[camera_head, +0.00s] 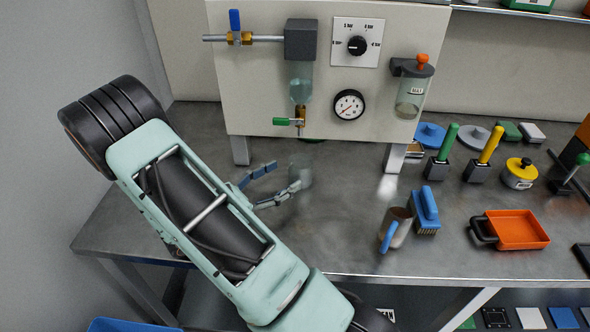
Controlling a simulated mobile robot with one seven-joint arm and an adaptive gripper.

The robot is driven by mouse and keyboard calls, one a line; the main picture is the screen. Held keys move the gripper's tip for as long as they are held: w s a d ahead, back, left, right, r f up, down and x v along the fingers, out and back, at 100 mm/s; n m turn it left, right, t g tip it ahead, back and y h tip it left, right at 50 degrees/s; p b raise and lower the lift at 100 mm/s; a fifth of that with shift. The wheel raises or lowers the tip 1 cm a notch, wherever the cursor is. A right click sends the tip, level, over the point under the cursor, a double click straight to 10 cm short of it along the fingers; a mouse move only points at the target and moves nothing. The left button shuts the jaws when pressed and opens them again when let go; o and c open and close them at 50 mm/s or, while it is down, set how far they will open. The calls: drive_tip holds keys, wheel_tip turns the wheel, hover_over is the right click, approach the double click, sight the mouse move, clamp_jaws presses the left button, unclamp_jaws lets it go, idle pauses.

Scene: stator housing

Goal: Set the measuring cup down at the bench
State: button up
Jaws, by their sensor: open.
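A white panel (260,90) with valves and a gauge (349,104) stands behind. To the right are a blue-handled mug (403,222), a blue brush (427,212) and an orange tray (517,229). The bench middle in front of the panel is clear.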

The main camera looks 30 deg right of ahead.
drive_tip(key=a, duration=0.5)
drive_tip(key=shift+s+a, duration=0.25)
drive_tip(key=shift+s, duration=0.15)
